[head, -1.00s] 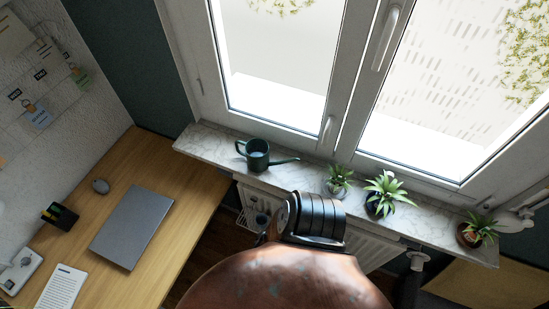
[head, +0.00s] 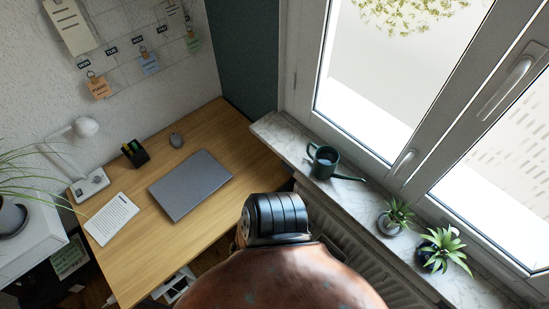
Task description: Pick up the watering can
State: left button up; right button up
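The dark green watering can (head: 324,163) stands upright on the marble window sill (head: 284,133), near the sill's left end. Its handle is on the left and its spout points right. Nothing touches it that I can see. Neither of my grippers is in view. The copper-coloured and black part at the bottom centre is my own body, and it hides the floor and part of the radiator below the sill.
Potted plants (head: 395,218) (head: 441,251) stand on the sill right of the can. A radiator (head: 345,235) is below the sill. The window is behind.

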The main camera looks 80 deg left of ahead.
aim_at(325, 160)
jog(key=u, duration=2.05)
